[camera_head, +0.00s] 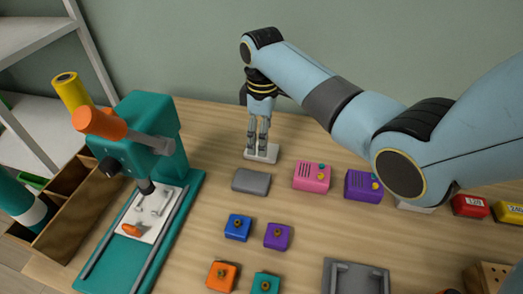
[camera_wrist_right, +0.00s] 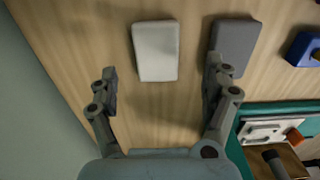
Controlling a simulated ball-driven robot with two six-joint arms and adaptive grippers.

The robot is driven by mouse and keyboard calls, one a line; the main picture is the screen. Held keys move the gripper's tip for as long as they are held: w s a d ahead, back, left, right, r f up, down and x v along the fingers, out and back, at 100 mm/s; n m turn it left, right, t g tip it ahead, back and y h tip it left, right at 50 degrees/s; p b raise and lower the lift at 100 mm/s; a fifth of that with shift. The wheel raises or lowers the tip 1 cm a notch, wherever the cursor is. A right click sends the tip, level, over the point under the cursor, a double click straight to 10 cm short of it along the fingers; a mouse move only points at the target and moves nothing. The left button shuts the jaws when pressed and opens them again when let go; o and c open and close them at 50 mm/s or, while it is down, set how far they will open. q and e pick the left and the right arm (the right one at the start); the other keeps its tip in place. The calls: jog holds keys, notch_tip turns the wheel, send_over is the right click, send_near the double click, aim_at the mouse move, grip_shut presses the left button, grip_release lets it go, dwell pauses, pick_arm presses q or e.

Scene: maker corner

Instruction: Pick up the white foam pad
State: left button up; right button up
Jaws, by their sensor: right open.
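The white foam pad (camera_head: 249,155) lies flat on the wooden table near the wall, at the upper middle of the head view. It is a plain pale block in the wrist view (camera_wrist_right: 156,50). My right gripper (camera_head: 258,150) points down at it, and its fingers hide part of the pad. In the wrist view the right gripper (camera_wrist_right: 163,76) is open, with nothing between its fingers. The pad shows just beyond the gap, roughly centred. I cannot tell the exact height of the fingertips above the table. My left gripper is not in view.
A grey pad (camera_head: 251,182) lies close beside the white one, near one finger in the wrist view. Pink (camera_head: 311,177) and purple (camera_head: 363,187) boxes lie to the right. A teal drill press (camera_head: 150,140) stands left. Small coloured blocks and a grey tray (camera_head: 354,280) are in front.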

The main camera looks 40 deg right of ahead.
jog(key=f, duration=0.3)
jog(key=f+b, duration=0.1)
jog(key=f, duration=0.1)
jog(key=shift+w+d, duration=0.1)
jog(key=shift+w, duration=0.15)
jog(key=c, duration=0.9)
